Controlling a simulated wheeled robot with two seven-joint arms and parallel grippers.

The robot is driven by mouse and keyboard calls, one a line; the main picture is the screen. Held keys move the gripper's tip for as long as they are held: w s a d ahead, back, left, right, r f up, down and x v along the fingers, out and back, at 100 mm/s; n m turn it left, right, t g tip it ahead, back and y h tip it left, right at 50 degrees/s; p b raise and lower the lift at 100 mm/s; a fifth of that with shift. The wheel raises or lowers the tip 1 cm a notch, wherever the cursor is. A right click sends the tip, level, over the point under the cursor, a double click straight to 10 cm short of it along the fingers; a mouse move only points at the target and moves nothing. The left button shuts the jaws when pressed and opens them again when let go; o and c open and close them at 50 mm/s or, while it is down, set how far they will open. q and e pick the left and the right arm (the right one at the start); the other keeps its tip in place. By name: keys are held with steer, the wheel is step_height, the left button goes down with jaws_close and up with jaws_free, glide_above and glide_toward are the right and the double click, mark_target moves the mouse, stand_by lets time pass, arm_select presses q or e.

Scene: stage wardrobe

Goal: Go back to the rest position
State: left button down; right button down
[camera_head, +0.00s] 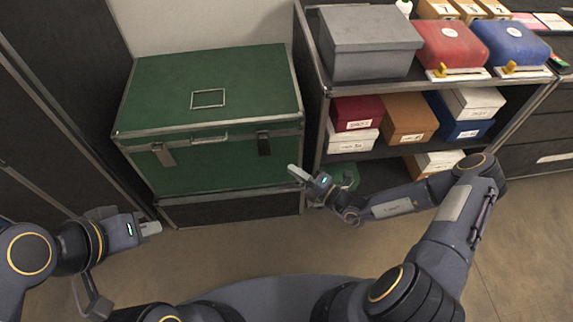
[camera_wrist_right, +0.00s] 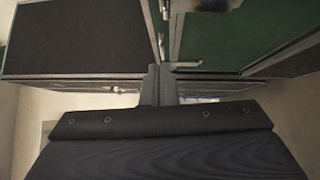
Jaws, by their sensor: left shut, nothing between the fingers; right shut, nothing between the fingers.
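My left gripper (camera_head: 150,228) is at the lower left in the head view, shut and empty, in front of the dark base under the green trunk. My right gripper (camera_head: 296,172) is shut and empty, close to the front right corner of the green trunk (camera_head: 215,95); I cannot tell whether it touches. In the right wrist view the shut fingers (camera_wrist_right: 158,84) point toward green and dark panels with metal edging. The trunk is closed, with latches on its front.
A shelf unit (camera_head: 312,100) on the right holds a grey box (camera_head: 368,42), a red case (camera_head: 450,45), a blue case (camera_head: 510,42) and several smaller boxes. A dark wardrobe panel (camera_head: 65,60) stands at the left. Bare floor (camera_head: 245,245) lies in front of the trunk.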

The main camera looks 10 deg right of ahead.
steer(key=shift+s+d, duration=0.1)
steer(key=shift+s, duration=0.05)
stand_by(0.4)
steer(key=s+r+n+g+p, duration=0.2)
steer(key=s+r+n+g, duration=0.35)
steer(key=r+n, duration=0.55)
steer(key=s+r+n+g+p, duration=0.1)
steer(key=s+r+n+g, duration=0.4)
steer(key=r+n, duration=0.6)
steer(key=s+d+r+n+t+h+p, duration=0.1)
steer(key=s+d+r+n+h+p, duration=0.1)
steer(key=s+d+r+n+h, duration=0.2)
steer(key=s+d+r+n+t+h+p, duration=0.2)
steer(key=s+d+r+n+h, duration=0.3)
steer(key=s+n, duration=0.4)
steer(key=d+r+n, duration=0.1)
steer(key=d+n, duration=0.1)
steer(key=n, duration=0.5)
steer(key=shift+s+r+n+h, duration=0.3)
steer(key=shift+s, duration=0.05)
